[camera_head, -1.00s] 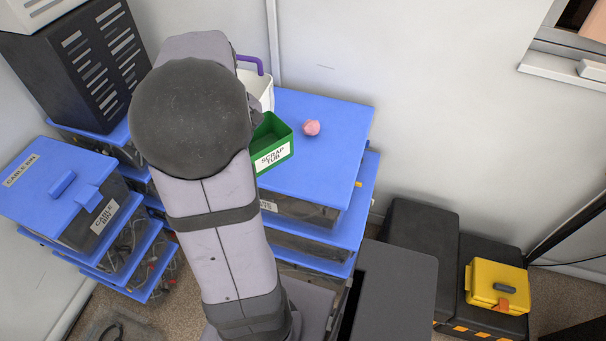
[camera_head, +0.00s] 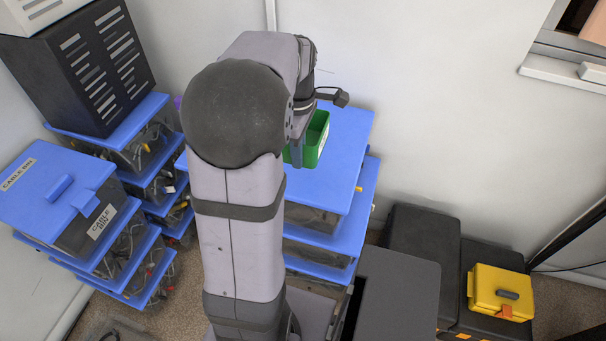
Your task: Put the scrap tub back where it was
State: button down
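The green scrap tub (camera_head: 317,140) is at the left part of the stack's blue top lid (camera_head: 345,150), upright, partly hidden by my arm. My gripper (camera_head: 299,148) is at the tub's left side, pointing down. Its fingertips are mostly hidden, but the tub has moved and turned with the arm, so it appears shut on the tub's wall. I cannot tell whether the tub touches the lid.
Blue-lidded cable bins (camera_head: 60,190) stand at the left, with a black vented case (camera_head: 85,65) on another stack behind. Dark cases and a yellow box (camera_head: 500,292) are at the lower right. The blue lid is clear to the tub's right.

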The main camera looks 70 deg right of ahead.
jog(key=shift+f, duration=4.95)
jog(key=shift+f, duration=0.1)
jog(key=shift+f, duration=0.1)
jog(key=c, duration=2)
grip_release()
notch_tip(320, 180, up, 12)
jog(key=shift+r, duration=0.2)
